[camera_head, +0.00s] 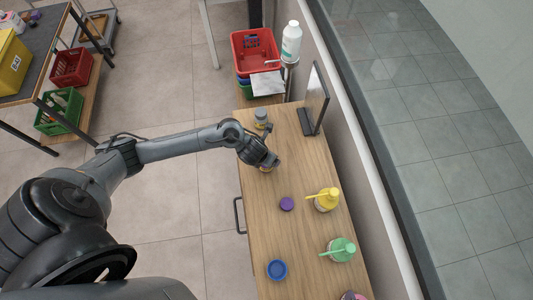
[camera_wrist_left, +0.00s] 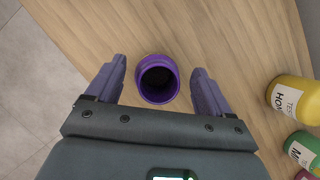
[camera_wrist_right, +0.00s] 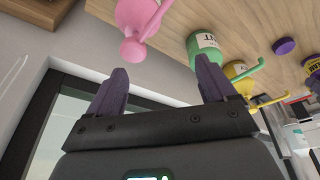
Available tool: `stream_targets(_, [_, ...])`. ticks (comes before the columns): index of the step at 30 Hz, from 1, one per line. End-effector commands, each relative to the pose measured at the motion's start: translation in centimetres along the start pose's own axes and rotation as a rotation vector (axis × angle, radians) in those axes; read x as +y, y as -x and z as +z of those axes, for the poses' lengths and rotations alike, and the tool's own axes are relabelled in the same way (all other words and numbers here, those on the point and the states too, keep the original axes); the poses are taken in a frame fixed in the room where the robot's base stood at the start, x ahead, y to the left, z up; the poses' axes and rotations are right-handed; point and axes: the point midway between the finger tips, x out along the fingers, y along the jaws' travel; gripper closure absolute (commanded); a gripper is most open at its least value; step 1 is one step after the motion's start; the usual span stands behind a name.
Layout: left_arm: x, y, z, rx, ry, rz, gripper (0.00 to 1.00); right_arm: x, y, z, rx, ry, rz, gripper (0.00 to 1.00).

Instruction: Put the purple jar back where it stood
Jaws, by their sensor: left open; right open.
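The purple jar (camera_wrist_left: 157,78) stands upright and open-topped on the wooden counter in the left wrist view, its inside dark. The open fingers of my left gripper (camera_wrist_left: 158,85) are on either side of it, with a gap at each side. In the head view my left gripper (camera_head: 268,165) is low over the middle of the counter and hides most of the jar. A flat purple lid (camera_head: 286,204) lies nearer on the counter; it also shows in the right wrist view (camera_wrist_right: 285,46). My right gripper (camera_wrist_right: 155,92) is open and empty, near the pink bottle.
Yellow (camera_head: 326,201) and green (camera_head: 340,249) pump bottles stand along the right side, with a pink bottle (camera_wrist_right: 135,20) nearer. A blue round lid or jar (camera_head: 277,270) is at the front. A grey-lidded jar (camera_head: 261,116) and a dark screen (camera_head: 316,98) stand farther back.

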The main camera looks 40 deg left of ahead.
Motion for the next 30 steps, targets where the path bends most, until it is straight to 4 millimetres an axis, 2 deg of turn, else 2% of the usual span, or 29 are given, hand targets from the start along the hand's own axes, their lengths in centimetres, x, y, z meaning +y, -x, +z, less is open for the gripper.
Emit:
stream_targets(4, [0.0, 0.4, 0.1, -0.001, 0.0, -0.001, 0.19, -0.1, 0.1, -0.1, 0.0, -0.003, -0.003, 0.16])
stream_targets(8, [0.0, 1.6, 0.1, -0.001, -0.001, -0.001, 0.19, -0.1, 0.5, -0.2, 0.001, -0.006, -0.005, 0.16])
stream_targets(21, [0.0, 9.3, 0.2, -0.003, -0.002, -0.001, 0.19, -0.1, 3.3, -1.1, 0.001, -0.007, -0.006, 0.16])
stream_targets(27, [-0.2, 11.4, 0.1, -0.002, 0.004, -0.003, 0.19, 0.0, 4.1, -1.3, 0.0, -0.005, -0.004, 0.16])
stream_targets(30, [-1.4, 11.9, -0.3, -0.012, 0.064, -0.028, 0.19, 0.1, 4.2, -1.3, 0.0, -0.002, -0.002, 0.16])
